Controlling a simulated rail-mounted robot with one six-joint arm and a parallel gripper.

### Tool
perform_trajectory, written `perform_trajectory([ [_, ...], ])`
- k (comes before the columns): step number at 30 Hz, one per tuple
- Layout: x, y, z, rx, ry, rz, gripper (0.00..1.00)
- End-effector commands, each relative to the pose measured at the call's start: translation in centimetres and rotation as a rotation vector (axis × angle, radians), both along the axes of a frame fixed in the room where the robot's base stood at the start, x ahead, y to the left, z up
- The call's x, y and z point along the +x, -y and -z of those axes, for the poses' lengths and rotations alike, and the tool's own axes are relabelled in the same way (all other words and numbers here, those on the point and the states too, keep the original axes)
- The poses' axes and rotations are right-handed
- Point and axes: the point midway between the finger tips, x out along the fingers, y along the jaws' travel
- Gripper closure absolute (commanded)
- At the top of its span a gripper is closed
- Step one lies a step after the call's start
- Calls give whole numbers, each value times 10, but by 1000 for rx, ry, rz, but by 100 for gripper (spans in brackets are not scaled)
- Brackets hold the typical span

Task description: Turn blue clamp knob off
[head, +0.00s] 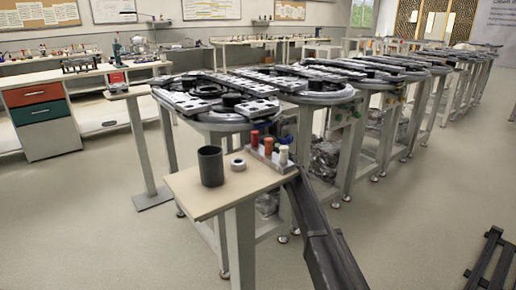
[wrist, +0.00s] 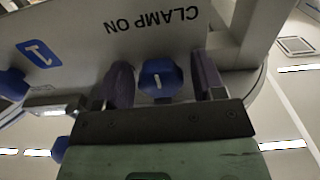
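A blue clamp knob (wrist: 160,78) with a pale mark on its face shows in the wrist view. It sits by a light panel (wrist: 75,50) with the words "CLAMP ON", seen upside down. My gripper (wrist: 164,80) is open, with one purple finger on each side of the knob. A small gap shows between the knob and each finger, so the gripper is around it but not shut on it. I cannot make out the knob or my gripper in the head view.
Another blue knob (wrist: 12,82) and a blue label with "1" (wrist: 38,52) are left in the wrist view. In the head view, a small table (head: 185,188) with a dark cup (head: 210,166) stands before the ring track (head: 205,92).

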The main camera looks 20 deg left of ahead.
Motion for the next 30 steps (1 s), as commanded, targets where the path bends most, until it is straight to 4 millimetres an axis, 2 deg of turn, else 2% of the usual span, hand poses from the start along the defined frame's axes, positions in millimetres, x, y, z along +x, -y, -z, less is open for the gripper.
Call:
perform_trajectory([
  [1, 0, 0, 0, 0, 0, 0, 45],
  [6, 0, 0, 0, 0, 0, 0, 71],
  [9, 0, 0, 0, 0, 0, 0, 82],
  [20, 0, 1, 0, -31, 51, 0, 82],
  [30, 1, 1, 0, -152, 253, 0, 82],
])
